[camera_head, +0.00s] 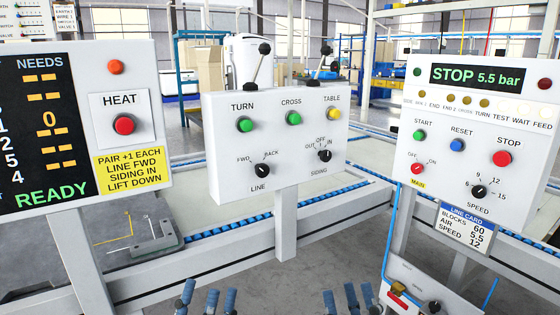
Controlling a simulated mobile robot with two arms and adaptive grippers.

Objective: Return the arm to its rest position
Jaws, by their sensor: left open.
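My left gripper (208,299) shows at the bottom edge, left of centre. Only its blue-grey finger parts are in view; they stand apart with nothing between them. My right gripper (348,300) shows at the bottom edge, right of centre, at about the same height. Its blue-grey finger parts also stand apart, with nothing seen between them. The rest of both arms is out of frame. Both grippers are low in the picture, below the panels, and no contact with anything shows.
A HEAT panel (150,185) with a READY display stands left. A middle panel (225,170) carries buttons, knobs and two levers. A right panel (470,145) reads STOP 5.5 bar. A small grey box (415,279) sits low right. A blue-edged conveyor (345,191) runs behind.

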